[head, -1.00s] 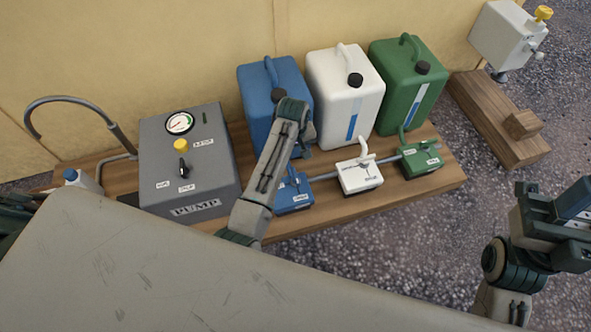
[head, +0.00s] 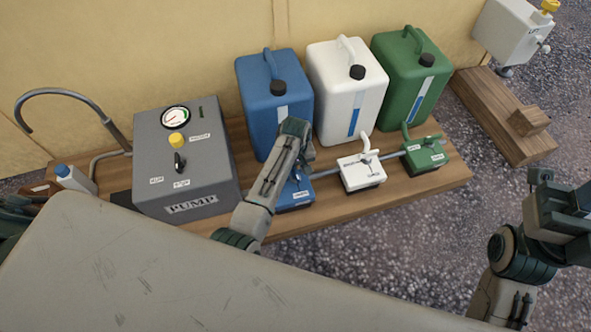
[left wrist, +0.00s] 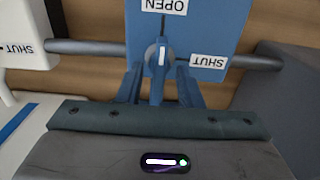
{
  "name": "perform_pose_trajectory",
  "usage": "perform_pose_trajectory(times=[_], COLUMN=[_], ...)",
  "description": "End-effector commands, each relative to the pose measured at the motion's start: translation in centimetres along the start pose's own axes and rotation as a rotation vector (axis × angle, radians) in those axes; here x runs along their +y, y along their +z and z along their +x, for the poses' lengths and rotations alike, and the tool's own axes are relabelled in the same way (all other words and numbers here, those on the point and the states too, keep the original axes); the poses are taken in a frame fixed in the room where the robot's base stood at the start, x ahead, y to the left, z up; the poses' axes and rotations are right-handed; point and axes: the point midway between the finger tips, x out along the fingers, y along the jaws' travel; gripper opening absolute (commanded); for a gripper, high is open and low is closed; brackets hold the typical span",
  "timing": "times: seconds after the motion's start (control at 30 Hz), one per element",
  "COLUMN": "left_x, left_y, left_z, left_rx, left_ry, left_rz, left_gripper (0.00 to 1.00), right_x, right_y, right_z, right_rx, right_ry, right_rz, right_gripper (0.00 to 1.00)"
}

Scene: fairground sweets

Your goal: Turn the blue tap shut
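The blue tap block (head: 298,198) stands on the wooden board in front of the blue canister, partly hidden by my left arm. In the left wrist view, the blue tap (left wrist: 160,55) carries a white mark that points toward the OPEN label (left wrist: 165,5). The SHUT label (left wrist: 208,62) is to its right. My left gripper (left wrist: 160,80) has its two fingers apart on either side of the tap's lever, with small gaps visible. In the head view its fingertips are hidden behind the arm. My right gripper (head: 560,215) is at the right edge, its fingers unclear.
White (head: 361,174) and green (head: 425,154) tap blocks sit right of the blue one on a grey pipe. Blue (head: 263,105), white (head: 340,110) and green (head: 403,90) canisters stand behind. The grey pump box (head: 185,155) is to the left.

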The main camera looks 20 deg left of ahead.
Motion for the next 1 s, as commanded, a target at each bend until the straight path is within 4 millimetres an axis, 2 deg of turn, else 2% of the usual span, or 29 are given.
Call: perform_pose_trajectory(times=[0.2,0.37,0.4,0.67,1.0], left_x=[0.0,0.0,0.0,0.0,-0.1], left_y=[0.0,0.0,0.0,0.0,0.0], left_z=[0.0,0.0,0.0,-0.2,-0.7], left_rx=[0.000,0.000,0.000,0.000,-0.002], left_ry=[0.000,0.000,0.000,0.000,-0.002], left_rz=[0.000,0.000,0.000,0.012,0.169], left_gripper=[0.33,0.03,0.00,0.00,0.00], right_x=[0.0,0.0,0.0,0.0,0.1], right_y=[0.1,0.2,0.3,0.4,0.1], right_z=[0.0,-0.2,-0.2,0.1,2.9], right_rx=[-0.003,-0.008,-0.009,-0.013,-0.024], right_ry=[-0.002,-0.005,-0.005,-0.005,-0.034], right_rz=[0.000,0.000,0.000,0.001,0.016], right_gripper=[0.36,0.36,0.36,0.36,0.36])
